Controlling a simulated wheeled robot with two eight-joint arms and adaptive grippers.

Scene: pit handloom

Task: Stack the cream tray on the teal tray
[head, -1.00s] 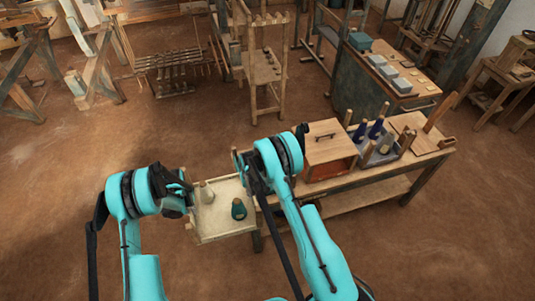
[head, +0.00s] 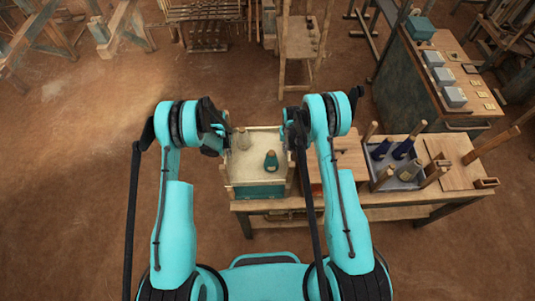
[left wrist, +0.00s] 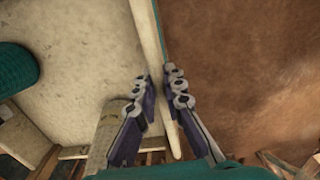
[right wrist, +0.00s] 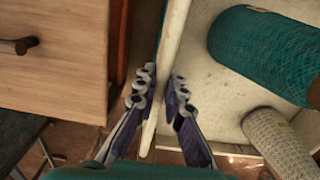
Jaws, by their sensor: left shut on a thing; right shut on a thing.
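The cream tray (head: 254,177) is level between my two grippers and holds a teal cone of yarn (head: 271,161) and a pale cone (head: 243,139). The teal tray (head: 259,192) shows directly below it, mostly hidden; I cannot tell whether the two touch. My left gripper (head: 222,141) is shut on the cream tray's left wall, seen between its fingers in the left wrist view (left wrist: 158,92). My right gripper (head: 290,131) is shut on the right wall, as the right wrist view (right wrist: 160,92) shows.
A wooden box (head: 350,157) stands close to the right of the trays on the bench. The floor left of the bench is open.

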